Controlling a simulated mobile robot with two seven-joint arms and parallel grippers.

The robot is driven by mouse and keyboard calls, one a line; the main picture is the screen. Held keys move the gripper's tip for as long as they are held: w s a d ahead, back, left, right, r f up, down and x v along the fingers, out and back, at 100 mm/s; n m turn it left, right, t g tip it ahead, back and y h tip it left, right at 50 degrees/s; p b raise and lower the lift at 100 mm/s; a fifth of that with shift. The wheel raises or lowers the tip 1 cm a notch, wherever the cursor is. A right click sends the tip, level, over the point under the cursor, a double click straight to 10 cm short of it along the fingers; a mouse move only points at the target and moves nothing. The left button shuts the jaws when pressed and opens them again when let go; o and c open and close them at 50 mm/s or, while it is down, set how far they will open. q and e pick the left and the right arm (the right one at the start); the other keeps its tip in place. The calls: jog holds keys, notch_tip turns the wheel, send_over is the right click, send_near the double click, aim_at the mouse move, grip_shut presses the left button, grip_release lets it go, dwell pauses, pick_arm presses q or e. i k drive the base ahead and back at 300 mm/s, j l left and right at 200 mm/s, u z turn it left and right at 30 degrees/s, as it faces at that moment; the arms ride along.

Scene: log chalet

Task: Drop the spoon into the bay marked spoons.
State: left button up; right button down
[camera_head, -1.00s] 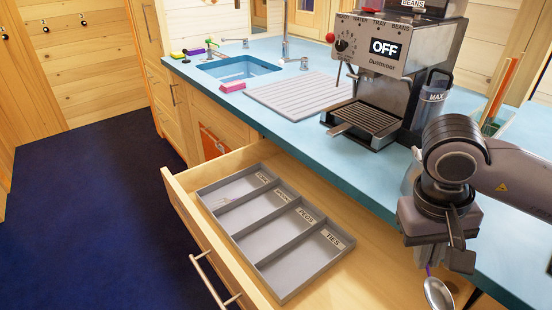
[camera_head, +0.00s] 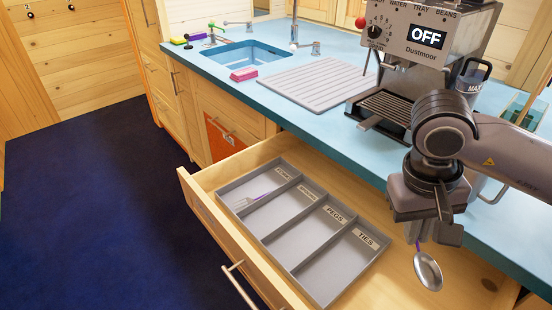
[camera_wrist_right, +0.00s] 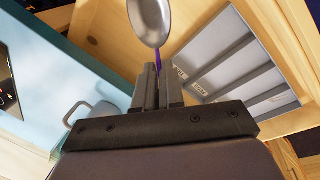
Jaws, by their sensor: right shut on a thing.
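My right gripper (camera_head: 428,234) is shut on the purple handle of a silver spoon (camera_head: 428,272). The spoon hangs bowl down over the right part of the open drawer, to the right of the grey divided tray (camera_head: 254,232). In the right wrist view the spoon bowl (camera_wrist_right: 150,20) shows beyond the fingertips (camera_wrist_right: 158,78), with the tray (camera_wrist_right: 190,52) to the right. The tray's nearer bays read PEGS and TIES; the two farther labels are too small to read surely. My left gripper is out of view.
The open wooden drawer (camera_head: 225,250) holds the tray and has bare floor to its right. The blue counter (camera_head: 330,135) runs above it, with a coffee machine (camera_head: 415,55), a ribbed drainboard (camera_head: 318,88), a sink and a pink sponge (camera_head: 244,74).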

aim_at(282, 212)
jog(key=i+j, duration=0.15)
jog(key=j, duration=0.2)
jog(key=i+j, duration=0.15)
jog(key=j, duration=0.15)
jog(key=i+j, duration=0.15)
jog(key=j, duration=0.2)
jog(key=i+j, duration=0.15)
jog(key=j, duration=0.2)
